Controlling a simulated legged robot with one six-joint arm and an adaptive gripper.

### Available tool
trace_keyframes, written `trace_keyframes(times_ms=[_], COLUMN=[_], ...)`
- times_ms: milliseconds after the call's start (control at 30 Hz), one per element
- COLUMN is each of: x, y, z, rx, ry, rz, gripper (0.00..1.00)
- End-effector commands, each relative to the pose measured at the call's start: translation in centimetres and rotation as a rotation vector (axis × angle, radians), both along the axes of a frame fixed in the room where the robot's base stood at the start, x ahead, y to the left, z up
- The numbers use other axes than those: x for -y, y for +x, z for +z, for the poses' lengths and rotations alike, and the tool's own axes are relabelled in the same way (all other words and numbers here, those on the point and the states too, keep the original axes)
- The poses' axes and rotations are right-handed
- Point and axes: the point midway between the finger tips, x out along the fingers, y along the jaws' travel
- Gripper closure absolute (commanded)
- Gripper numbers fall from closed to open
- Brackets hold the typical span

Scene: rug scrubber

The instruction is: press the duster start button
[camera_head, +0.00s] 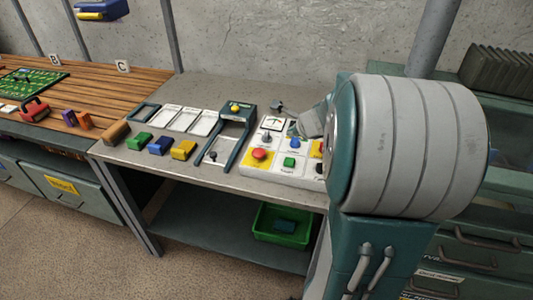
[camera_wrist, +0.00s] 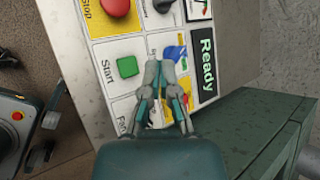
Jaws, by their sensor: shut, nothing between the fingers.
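The control panel (camera_head: 274,173) stands on the grey bench in the head view, and it fills much of the wrist view (camera_wrist: 88,78). The green button (camera_wrist: 127,66) sits on a white square marked "Start"; a green button shows in the head view (camera_head: 289,161) too. The red button (camera_wrist: 116,7) on yellow is marked "Stop". My gripper (camera_wrist: 157,80) is shut and empty over the panel. I cannot tell the height of the tips above the panel.
My grey arm hides the panel's right end in the head view. A teal frame with a yellow knob (camera_head: 235,107) and coloured blocks (camera_head: 160,145) stand left of the panel. A green bin (camera_head: 283,225) sits on the shelf below. A "Ready" sign (camera_wrist: 206,62) borders the buttons.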

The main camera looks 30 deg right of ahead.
Motion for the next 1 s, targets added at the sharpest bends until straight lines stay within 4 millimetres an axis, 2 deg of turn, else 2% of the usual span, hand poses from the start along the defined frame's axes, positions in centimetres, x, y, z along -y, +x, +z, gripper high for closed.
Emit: trace_keyframes(times_ms=[33, 167, 567, 1000], x=[0.7, 1.3, 0.9, 0.9], y=[-0.1, -0.1, 0.0, -0.1], z=[-0.2, -0.4, -0.8, -6.1], rx=[0.003, 0.006, 0.006, 0.004], ry=[0.013, 0.028, 0.026, 0.028], rz=[-0.024, -0.049, -0.047, -0.048], gripper=[1.00, 1.00, 1.00, 1.00])
